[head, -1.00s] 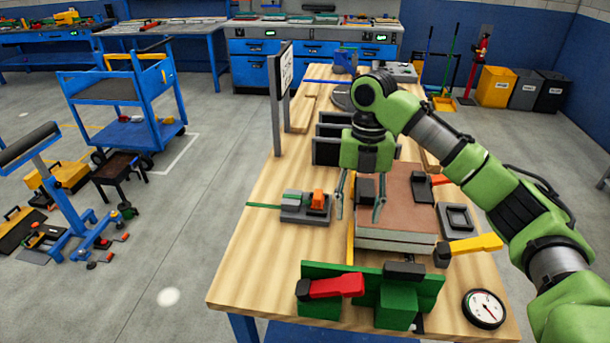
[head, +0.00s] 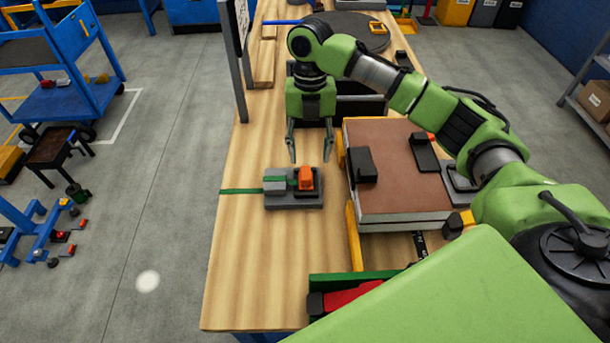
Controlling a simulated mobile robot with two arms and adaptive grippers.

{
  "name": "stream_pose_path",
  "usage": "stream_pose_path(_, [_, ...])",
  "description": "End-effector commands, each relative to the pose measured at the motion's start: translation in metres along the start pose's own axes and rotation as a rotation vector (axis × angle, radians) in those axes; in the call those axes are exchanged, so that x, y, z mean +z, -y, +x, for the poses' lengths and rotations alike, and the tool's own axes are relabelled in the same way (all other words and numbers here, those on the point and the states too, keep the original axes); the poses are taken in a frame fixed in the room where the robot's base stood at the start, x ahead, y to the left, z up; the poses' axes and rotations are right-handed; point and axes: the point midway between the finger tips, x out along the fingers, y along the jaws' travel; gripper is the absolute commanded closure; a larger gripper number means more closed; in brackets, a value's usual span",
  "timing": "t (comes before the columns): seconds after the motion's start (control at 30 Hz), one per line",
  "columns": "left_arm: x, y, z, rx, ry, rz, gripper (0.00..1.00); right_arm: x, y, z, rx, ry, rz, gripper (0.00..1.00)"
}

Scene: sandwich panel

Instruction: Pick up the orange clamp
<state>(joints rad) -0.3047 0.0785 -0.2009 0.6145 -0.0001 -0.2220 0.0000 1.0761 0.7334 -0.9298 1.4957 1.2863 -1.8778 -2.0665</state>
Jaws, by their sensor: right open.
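The orange clamp (head: 305,175) is a small orange block on the right part of a grey fixture (head: 292,202) on the wooden workbench (head: 240,262). My right gripper (head: 311,164) points down with its two thin fingers spread. Its fingertips are close to the clamp, and nothing shows between them. I cannot tell whether a finger touches the clamp. My left gripper is not in view.
A brown-topped sandwich panel (head: 390,190) lies right of the fixture, with black clamp pieces on it. A signboard on a post (head: 237,65) stands at the bench's left edge. A red-handled clamp (head: 345,297) lies in front.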

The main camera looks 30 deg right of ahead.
Motion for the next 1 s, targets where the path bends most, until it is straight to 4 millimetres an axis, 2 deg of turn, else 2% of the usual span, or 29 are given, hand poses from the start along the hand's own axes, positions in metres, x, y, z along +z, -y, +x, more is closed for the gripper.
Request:
stream_pose_path(0.1, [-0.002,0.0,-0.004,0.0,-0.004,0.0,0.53,0.0,0.0,0.016,0.0,-0.002,0.0,0.56])
stream_pose_path(0.37, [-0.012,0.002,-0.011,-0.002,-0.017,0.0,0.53,0.0,-0.003,0.036,-0.002,-0.003,0.0,0.56])
stream_pose_path(0.6, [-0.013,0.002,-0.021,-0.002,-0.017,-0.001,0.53,0.001,-0.008,0.07,0.0,-0.002,0.0,0.56])
stream_pose_path(0.9, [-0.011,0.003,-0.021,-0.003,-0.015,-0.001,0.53,0.002,-0.008,0.077,0.0,0.001,-0.001,0.56])
stream_pose_path(0.93, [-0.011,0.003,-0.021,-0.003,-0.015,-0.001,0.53,0.002,-0.008,0.077,0.0,0.001,-0.001,0.61])
stream_pose_path(1.0, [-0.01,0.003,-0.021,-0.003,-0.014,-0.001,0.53,0.002,-0.008,0.077,0.0,0.001,-0.001,0.79])
